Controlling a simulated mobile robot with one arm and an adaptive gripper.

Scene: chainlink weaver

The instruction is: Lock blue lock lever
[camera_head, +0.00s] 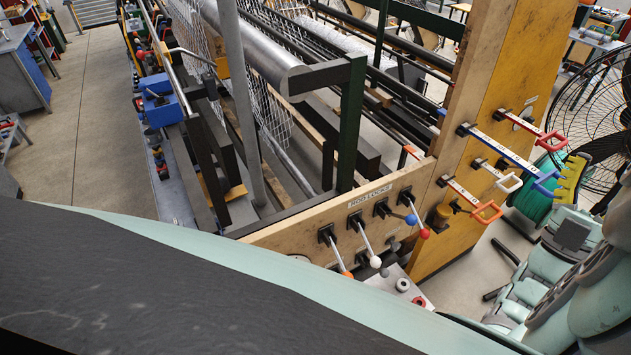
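The rod lock panel (285,241) is a wooden board labelled "ROD LOCKS", low at the centre right. It carries a row of short levers on black mounts. The blue lock lever ends in a blue ball (411,219), close beside the red ball (425,233) of the rightmost lever. The blue lever's shaft appears to come from the third mount and lies closer to level than its neighbours. A white-ball lever (375,262) and an orange-tipped lever (346,274) hang down on the left.
My mint-green arm covers the foreground and lower right. Several long handles, including a red one (552,141), a blue one (546,184) and an orange one (489,212), stick out from the wooden post (483,70). A fan (592,105) stands at right.

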